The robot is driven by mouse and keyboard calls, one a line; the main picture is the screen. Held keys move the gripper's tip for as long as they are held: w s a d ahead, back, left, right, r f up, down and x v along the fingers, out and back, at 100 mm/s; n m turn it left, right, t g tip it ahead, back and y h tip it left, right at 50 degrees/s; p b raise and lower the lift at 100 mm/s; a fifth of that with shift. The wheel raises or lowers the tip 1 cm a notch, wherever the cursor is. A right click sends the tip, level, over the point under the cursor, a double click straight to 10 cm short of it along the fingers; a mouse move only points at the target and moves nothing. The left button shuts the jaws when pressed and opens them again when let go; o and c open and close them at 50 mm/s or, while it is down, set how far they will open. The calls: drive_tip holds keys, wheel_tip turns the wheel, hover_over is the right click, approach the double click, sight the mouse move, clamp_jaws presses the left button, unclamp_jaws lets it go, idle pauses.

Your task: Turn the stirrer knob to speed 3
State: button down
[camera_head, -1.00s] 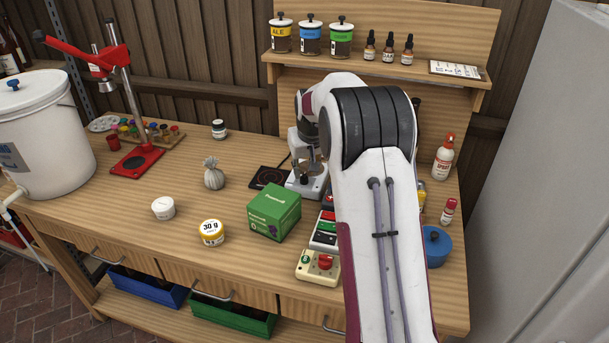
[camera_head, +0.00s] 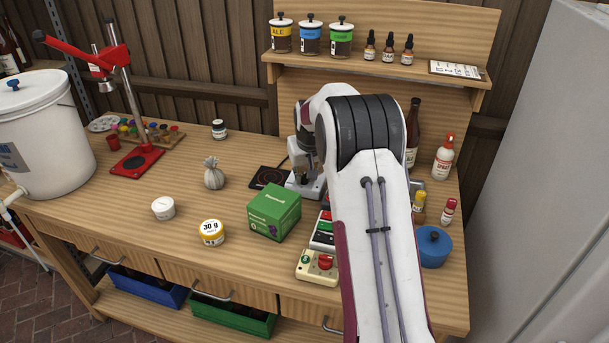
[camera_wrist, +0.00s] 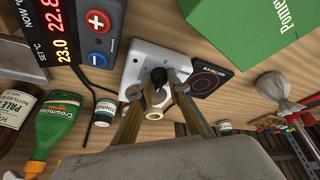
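A flat black plate with orange-red rings (camera_head: 268,177) lies on the bench, and it also shows in the wrist view (camera_wrist: 208,82). Beside it stands a white device (camera_head: 306,184), partly behind my arm. In the wrist view, the white device's body (camera_wrist: 146,58) has a dark knob-like part (camera_wrist: 158,78) on it. I cannot tell which is the stirrer, and no speed marks are readable. My gripper (camera_wrist: 157,92) is above the white device, its two fingers apart on either side of the dark part. Contact is unclear.
A green box (camera_head: 274,212) stands left of the control boxes, including a cream one with a red button (camera_head: 318,267). A red-digit display (camera_wrist: 62,35) is near the gripper. Bottles and a blue pot (camera_head: 433,247) are on the right. The bench's left middle has free room.

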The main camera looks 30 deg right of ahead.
drive_tip(key=shift+m+h, duration=0.3)
drive_tip(key=shift+m, duration=0.4)
drive_tip(key=shift+w+a+m+g+h, duration=0.1)
drive_tip(key=shift+m+g+h, duration=0.4)
drive_tip(key=shift+m, duration=1.1)
drive_tip(key=shift+w+m+g+h, duration=0.1)
drive_tip(key=shift+m+g+h, duration=0.2)
drive_tip(key=shift+m, duration=0.8)
drive_tip(key=shift+m+g+h, duration=0.2)
drive_tip(key=shift+m+g, duration=0.2)
drive_tip(key=shift+m, duration=0.7)
drive_tip(key=shift+a, duration=0.1)
drive_tip(key=c, duration=2.2)
unclamp_jaws()
drive_tip(key=shift+n+t+y, duration=0.4)
drive_tip(key=shift+n+t, duration=0.3)
drive_tip(key=shift+n, duration=1.3)
